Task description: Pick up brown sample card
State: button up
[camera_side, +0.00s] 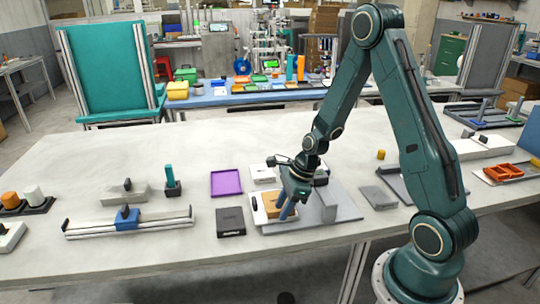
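A flat brown piece (271,203), which looks like the brown sample card, lies on a pale grey plate (338,211) near the front middle of the table. My gripper (287,212) points down over the right side of the brown piece and hides part of it. The fingers are small and overlap in this view, so I cannot tell their opening or whether they touch the brown piece.
A black box (231,222) stands just left of the plate, with a purple tray (226,183) behind it. A white block (262,173) is behind the brown piece. A rail with a blue slider (127,219) lies left. A grey block (379,197) is to the right.

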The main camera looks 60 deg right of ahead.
jog(key=shift+c, duration=0.5)
grip_shut()
jog(key=shift+r, duration=0.2)
notch_tip(320, 180, up, 20)
jog(key=shift+f, duration=0.15)
dwell(0.5)
dwell(0.4)
